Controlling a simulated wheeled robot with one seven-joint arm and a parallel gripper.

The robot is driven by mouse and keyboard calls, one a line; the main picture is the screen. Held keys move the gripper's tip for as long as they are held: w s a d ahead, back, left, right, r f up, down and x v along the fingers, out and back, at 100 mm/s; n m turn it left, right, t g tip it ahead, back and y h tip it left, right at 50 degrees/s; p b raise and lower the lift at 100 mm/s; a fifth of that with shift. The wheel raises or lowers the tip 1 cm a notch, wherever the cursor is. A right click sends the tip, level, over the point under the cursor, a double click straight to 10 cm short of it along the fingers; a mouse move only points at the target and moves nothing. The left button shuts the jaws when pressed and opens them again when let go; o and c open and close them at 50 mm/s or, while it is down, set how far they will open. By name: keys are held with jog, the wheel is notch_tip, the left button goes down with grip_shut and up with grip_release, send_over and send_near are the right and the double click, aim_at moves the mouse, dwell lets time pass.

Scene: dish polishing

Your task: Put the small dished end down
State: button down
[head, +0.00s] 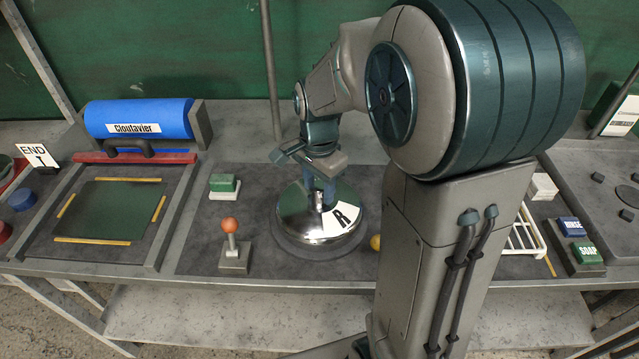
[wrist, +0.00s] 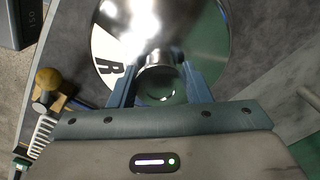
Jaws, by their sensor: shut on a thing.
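The small dished end (head: 300,215) is a shiny silver dome with a white patch marked "R". It is upright over a dark round disc (head: 318,251) in the middle of the bench; whether it touches the disc or hangs just above, I cannot tell. My gripper (head: 321,190) is above it, pointing down, shut on the stub at its top. In the wrist view my gripper (wrist: 160,88) has a finger on each side of the round metal stub (wrist: 162,82), with the dome (wrist: 198,35) spreading beyond. My arm hides the bench to the right of the dome.
An orange-knobbed lever (head: 230,228) and a green block (head: 224,183) stand left of the dome. A yellow ball knob (head: 375,242) is close on its right. A framed green mat (head: 112,211) and blue roll (head: 138,118) lie left; a white rack (head: 527,236) is right.

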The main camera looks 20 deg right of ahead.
jog(key=shift+f, duration=0.1)
jog(key=c, duration=0.7)
grip_release()
jog(key=shift+c, duration=0.2)
notch_tip(320, 180, up, 11)
jog(key=s+f+n+t, duration=0.1)
jog(key=s+f+n, duration=0.1)
jog(key=s+n, duration=0.4)
jog(key=s+f+n+t, duration=0.2)
jog(key=s+n, duration=0.4)
jog(key=s, duration=0.2)
jog(key=shift+f+n, duration=0.3)
jog(key=shift+f, duration=0.1)
jog(key=shift+s, duration=0.1)
